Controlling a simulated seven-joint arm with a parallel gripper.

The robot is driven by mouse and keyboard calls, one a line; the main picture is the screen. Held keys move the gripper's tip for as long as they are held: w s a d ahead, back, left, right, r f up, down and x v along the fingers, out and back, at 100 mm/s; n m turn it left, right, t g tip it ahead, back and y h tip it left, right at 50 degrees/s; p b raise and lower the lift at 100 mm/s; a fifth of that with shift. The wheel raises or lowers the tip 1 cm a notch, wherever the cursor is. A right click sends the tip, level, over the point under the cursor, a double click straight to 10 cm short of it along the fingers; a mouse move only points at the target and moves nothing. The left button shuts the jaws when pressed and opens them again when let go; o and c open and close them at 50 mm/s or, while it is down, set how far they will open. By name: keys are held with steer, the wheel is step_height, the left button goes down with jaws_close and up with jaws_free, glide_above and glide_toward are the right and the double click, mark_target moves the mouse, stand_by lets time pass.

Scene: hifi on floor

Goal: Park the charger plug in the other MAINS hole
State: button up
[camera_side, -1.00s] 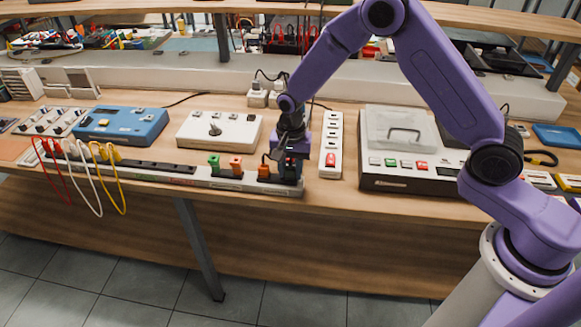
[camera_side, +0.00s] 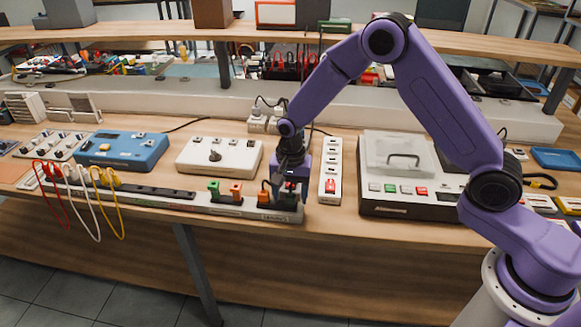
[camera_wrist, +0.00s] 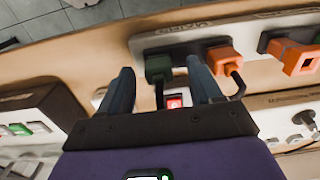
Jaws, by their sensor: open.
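The MAINS block (camera_wrist: 145,43) is at the rail's right end (camera_side: 262,213) in the side view. In the wrist view it carries a green plug (camera_wrist: 158,67) and an orange plug (camera_wrist: 225,60), side by side, each with a dark cord. Which one is the charger plug I cannot tell. My gripper (camera_wrist: 161,80) is open, its fingers either side of the green plug in the picture; no contact shows. In the side view my gripper (camera_side: 290,190) is low over the block, hiding the green plug, with the orange plug (camera_side: 264,197) just left of it.
Another block on the rail holds a green plug (camera_side: 213,189) and an orange plug (camera_side: 236,191). A white power strip (camera_side: 331,170) stands close right of my gripper. A box with a clear lid (camera_side: 405,200) is further right. A white box (camera_side: 220,157) is behind left.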

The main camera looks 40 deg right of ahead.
step_height(320, 180, up, 22)
steer(key=shift+f, duration=0.2)
stand_by(1.0)
steer(key=shift+s, duration=0.15)
steer(key=s+d+f+n, duration=0.1)
steer(key=s+d+n, duration=0.2)
steer(key=s+n, duration=0.4)
steer(key=s+d+f+n, duration=0.2)
steer(key=s+n, duration=0.5)
steer(key=s, duration=0.8)
steer(key=s+d+f+n, duration=0.1)
steer(key=s+d+n, duration=0.3)
steer(key=s+n, duration=0.3)
steer(key=s, duration=0.4)
steer(key=shift+s+d+f+n, duration=0.2)
steer(key=shift+d+f+n, duration=0.1)
steer(key=shift+d+f, duration=0.05)
